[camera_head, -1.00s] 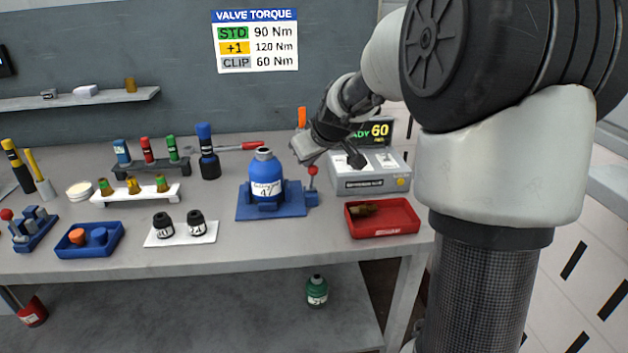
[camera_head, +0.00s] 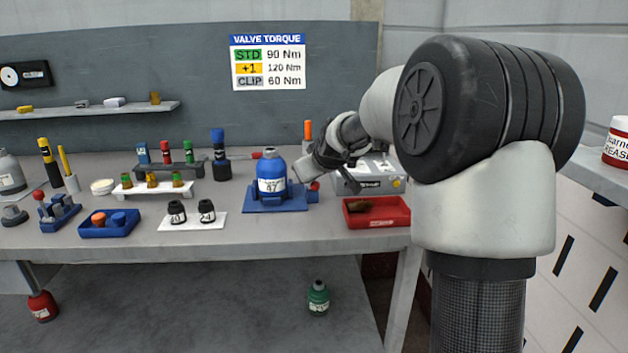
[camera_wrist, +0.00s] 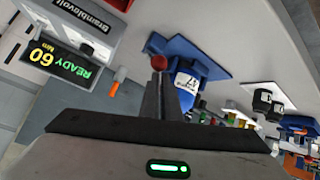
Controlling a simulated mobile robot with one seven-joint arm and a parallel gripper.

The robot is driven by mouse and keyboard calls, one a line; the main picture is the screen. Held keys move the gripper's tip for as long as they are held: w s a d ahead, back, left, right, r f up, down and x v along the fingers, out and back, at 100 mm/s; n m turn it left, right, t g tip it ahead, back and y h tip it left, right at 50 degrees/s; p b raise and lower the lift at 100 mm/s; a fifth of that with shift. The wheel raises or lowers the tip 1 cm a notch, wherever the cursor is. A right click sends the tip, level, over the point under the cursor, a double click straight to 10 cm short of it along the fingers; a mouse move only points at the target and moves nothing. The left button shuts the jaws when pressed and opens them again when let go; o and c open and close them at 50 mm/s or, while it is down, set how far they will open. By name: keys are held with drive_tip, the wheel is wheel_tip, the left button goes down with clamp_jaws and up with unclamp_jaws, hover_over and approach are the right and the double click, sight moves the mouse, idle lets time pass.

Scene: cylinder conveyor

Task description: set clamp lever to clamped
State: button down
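The clamp lever's red knob (camera_head: 314,186) sits low over the right end of the blue clamp base (camera_head: 285,204); its stem is hardly visible. A blue cylinder marked 47 (camera_head: 271,172) stands upright in the clamp. My gripper (camera_head: 301,171) is just above and left of the knob, right of the cylinder. In the wrist view my gripper's fingers (camera_wrist: 159,80) look together, with the red knob (camera_wrist: 159,62) right at their tips. I cannot tell whether they touch it. The blue cylinder (camera_wrist: 186,84) is close beside the fingers there.
A grey box with a display (camera_head: 370,178) stands behind and right of the clamp. A red tray (camera_head: 378,222) is at the front right. Two black caps on a white plate (camera_head: 192,222) and a blue tray (camera_head: 109,231) lie left. The bench front near the clamp is clear.

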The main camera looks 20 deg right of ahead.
drive_tip(key=shift+s+d+f, duration=0.1)
drive_tip(key=shift+s+f, duration=0.15)
drive_tip(key=shift+f, duration=0.3)
drive_tip(key=shift+s+f, duration=0.2)
drive_tip(key=shift+f, duration=0.5)
drive_tip(key=shift+s+d, duration=0.1)
drive_tip(key=shift+d, duration=0.05)
wheel_tip(320, 180, up, 6)
drive_tip(key=w+a+p, duration=0.2)
drive_tip(key=w, duration=0.1)
drive_tip(key=s+b, duration=0.1)
drive_tip(key=s, duration=0.9)
drive_tip(key=shift+a+r, duration=0.25)
drive_tip(key=shift+r, duration=0.1)
drive_tip(key=shift+s, duration=0.1)
